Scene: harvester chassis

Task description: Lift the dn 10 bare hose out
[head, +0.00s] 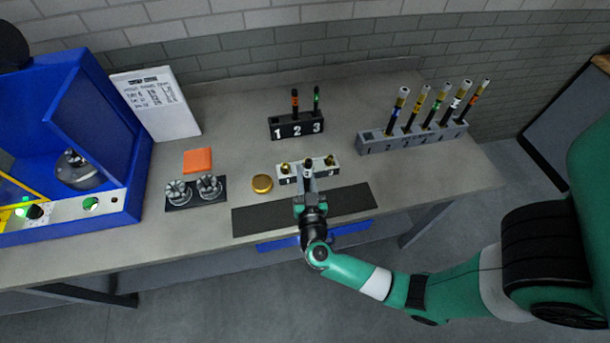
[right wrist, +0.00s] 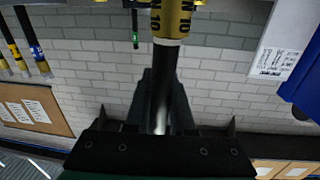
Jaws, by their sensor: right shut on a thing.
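My right gripper (head: 308,181) is over the small light-grey holder (head: 285,180) with brass fittings near the table front. In the right wrist view the gripper (right wrist: 158,120) is shut on a black hose (right wrist: 165,75) with a yellow label (right wrist: 172,22) reading 10, the dn 10 hose. A pale ring lies below the label in the picture. The hose runs lengthwise between the fingers. In the head view the gripper hides most of it, so I cannot tell whether its far end sits in the holder. My left gripper is not in view.
A grey rack (head: 412,141) at the right back holds several upright hoses. A black 1-2-3 rack (head: 297,132) holds two hoses. A gold disc (head: 262,183), a dark mat (head: 262,220), silver fittings (head: 209,186) and a blue machine (head: 95,125) stand around.

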